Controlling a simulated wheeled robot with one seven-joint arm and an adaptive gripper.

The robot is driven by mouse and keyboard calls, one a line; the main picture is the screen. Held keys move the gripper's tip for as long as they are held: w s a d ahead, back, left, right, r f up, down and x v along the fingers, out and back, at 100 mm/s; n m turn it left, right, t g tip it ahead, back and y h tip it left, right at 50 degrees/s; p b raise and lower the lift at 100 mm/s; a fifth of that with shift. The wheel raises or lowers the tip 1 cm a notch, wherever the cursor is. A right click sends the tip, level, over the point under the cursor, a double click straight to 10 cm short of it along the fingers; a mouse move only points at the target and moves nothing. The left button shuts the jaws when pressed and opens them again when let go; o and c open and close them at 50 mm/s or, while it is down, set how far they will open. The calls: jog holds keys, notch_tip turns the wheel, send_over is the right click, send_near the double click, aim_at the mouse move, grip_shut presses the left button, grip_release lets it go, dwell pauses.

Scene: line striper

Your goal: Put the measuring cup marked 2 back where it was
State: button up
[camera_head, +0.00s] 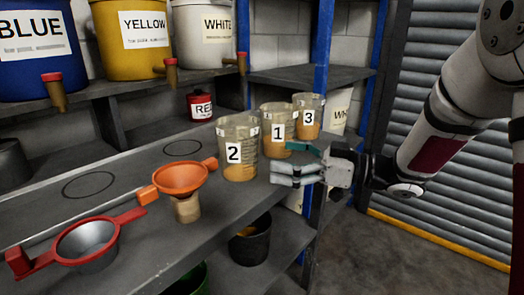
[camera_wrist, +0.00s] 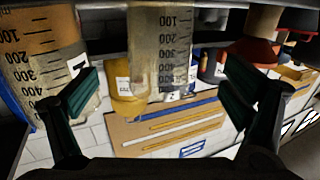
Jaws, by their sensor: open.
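The measuring cup marked 2 (camera_head: 239,168) stands upright on the bench, with orange-tan contents. Cup 1 (camera_head: 277,130) and cup 3 (camera_head: 308,114) stand behind it to the right. My gripper (camera_head: 283,160) is open and empty, just right of cup 2 and in front of cup 1, with its fingers pointing left. In the wrist view my open fingers (camera_wrist: 160,92) frame a clear graduated cup (camera_wrist: 160,48), which seems to be cup 2; its number is not readable. Another graduated cup (camera_wrist: 42,55) is close at the left. Two drawn circles, a far one (camera_head: 183,148) and a near one (camera_head: 88,185), are empty.
A small red can (camera_head: 201,107) stands at the back. A blue post (camera_head: 322,45) rises behind the cups. Paint buckets (camera_head: 133,40) line the upper shelf.

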jog(key=shift+v, duration=2.05)
